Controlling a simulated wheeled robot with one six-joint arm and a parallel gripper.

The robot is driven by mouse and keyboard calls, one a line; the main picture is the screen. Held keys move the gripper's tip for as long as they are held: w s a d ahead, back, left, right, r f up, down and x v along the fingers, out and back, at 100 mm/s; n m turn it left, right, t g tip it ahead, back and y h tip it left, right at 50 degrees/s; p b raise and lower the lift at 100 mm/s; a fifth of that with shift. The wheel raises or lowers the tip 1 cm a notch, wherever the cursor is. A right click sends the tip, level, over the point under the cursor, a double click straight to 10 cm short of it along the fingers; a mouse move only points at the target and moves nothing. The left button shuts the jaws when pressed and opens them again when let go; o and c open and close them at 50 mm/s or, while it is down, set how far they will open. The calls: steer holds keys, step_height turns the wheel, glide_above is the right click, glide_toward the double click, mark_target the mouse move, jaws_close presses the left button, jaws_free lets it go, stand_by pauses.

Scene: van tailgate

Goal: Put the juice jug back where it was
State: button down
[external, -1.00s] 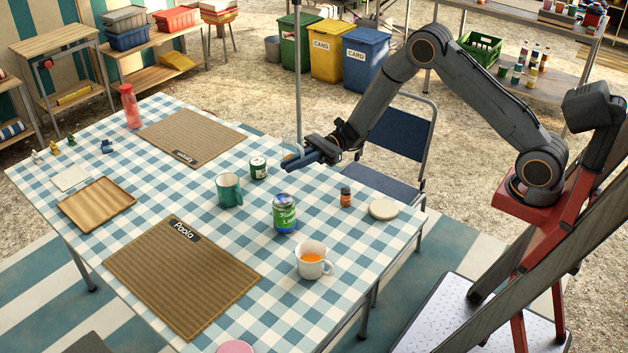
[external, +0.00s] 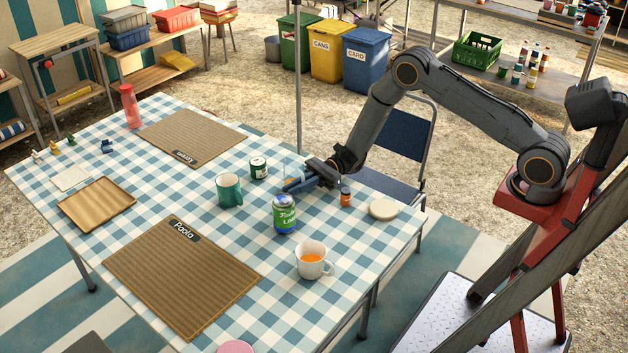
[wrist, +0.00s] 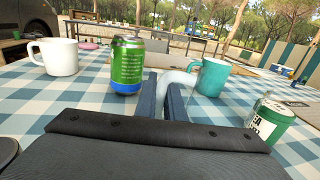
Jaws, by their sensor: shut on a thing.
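My gripper (external: 292,184) is low over the right part of the checked table (external: 345,265), just behind the green can. Its two blue-grey fingers are shut on a clear, pale thing, which I take to be the juice jug. In the wrist view, a whitish curved part of the jug (wrist: 176,79) shows between and beyond the fingers. The fingers and the arm hide much of it in the external view. I cannot tell whether its base touches the cloth.
Near my gripper stand a green-and-blue can (external: 284,214), a teal mug (external: 229,190), a dark green tin (external: 259,168) and a small brown bottle (external: 345,197). Woven mats (external: 180,285) lie flat.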

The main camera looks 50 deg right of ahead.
steer(key=shift+f, duration=0.15)
steer(key=c, duration=1.8)
jaws_free()
steer(key=shift+c, duration=0.2)
steer(key=shift+d, duration=0.35)
steer(key=d, duration=0.3)
steer(key=s+d+b, duration=0.1)
steer(key=d, duration=0.3)
steer(key=s+d, duration=0.1)
steer(key=d, duration=0.3)
steer(key=shift+s+b, duration=0.15)
steer(key=shift+b, duration=0.15)
steer(key=shift+r, duration=0.2)
